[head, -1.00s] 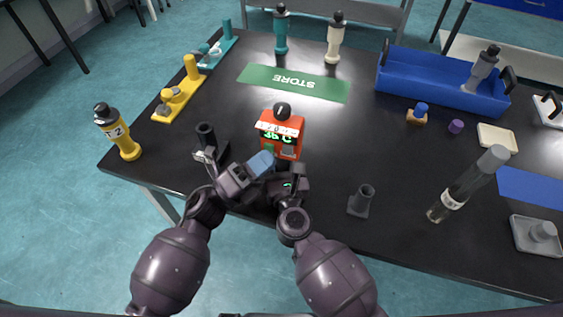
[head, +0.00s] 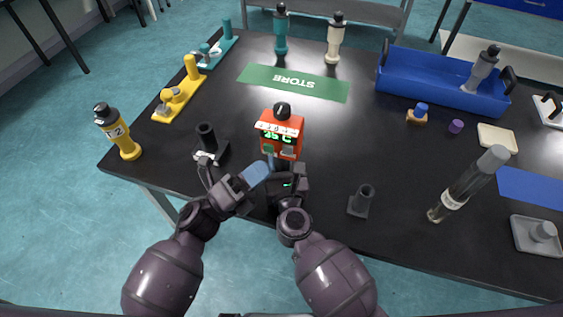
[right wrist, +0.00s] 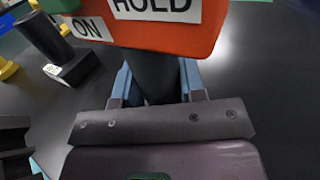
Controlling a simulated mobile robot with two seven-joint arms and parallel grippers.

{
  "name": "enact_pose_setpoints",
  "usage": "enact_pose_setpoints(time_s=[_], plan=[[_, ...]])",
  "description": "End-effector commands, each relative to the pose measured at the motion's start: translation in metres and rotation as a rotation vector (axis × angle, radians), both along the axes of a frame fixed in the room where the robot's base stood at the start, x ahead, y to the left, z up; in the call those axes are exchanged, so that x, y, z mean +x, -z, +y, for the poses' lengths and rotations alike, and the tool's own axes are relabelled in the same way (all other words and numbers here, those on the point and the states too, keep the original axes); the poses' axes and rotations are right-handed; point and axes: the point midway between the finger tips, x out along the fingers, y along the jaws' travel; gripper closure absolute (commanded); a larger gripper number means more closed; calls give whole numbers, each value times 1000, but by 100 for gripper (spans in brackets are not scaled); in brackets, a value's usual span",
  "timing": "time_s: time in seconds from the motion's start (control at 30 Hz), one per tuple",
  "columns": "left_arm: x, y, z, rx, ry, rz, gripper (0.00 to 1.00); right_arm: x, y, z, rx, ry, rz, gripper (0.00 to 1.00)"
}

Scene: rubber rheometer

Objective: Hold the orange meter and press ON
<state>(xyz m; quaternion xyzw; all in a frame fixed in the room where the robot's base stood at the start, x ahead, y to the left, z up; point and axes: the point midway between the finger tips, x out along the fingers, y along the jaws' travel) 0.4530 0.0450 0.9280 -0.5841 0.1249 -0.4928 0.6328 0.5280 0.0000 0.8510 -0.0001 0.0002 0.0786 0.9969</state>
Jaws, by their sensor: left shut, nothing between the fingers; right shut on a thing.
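The orange meter (head: 281,133) stands upright near the table's front edge, with a black knob on top and a lit green display. In the right wrist view the meter (right wrist: 185,36) fills the top, with white HOLD and ON labels and part of a green button (right wrist: 58,4) above ON. My right gripper (right wrist: 155,82) is shut on the dark stem below the meter's body. My left gripper (head: 266,165) is shut and empty, its blue fingers pointing up at the meter's lower left front, just below the green button. I cannot tell whether they touch the meter.
A green STORE mat (head: 262,76) lies behind, a blue crate (head: 440,93) at back right. The table between meter and mat is clear.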

Motion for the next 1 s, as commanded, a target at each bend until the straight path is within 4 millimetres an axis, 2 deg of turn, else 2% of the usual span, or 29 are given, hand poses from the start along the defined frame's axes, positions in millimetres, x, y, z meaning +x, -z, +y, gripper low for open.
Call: enact_pose_setpoints(time_s=[0.53,0.97,1.0], plan=[[-41,0,13,0,0,-1,100,0,0,0,0,0,0,92],[-45,-1,14,0,0,-1,100,0,0,0,0,0,0,92],[-45,-1,14,0,0,-1,100,0,0,0,0,0,0,60]])
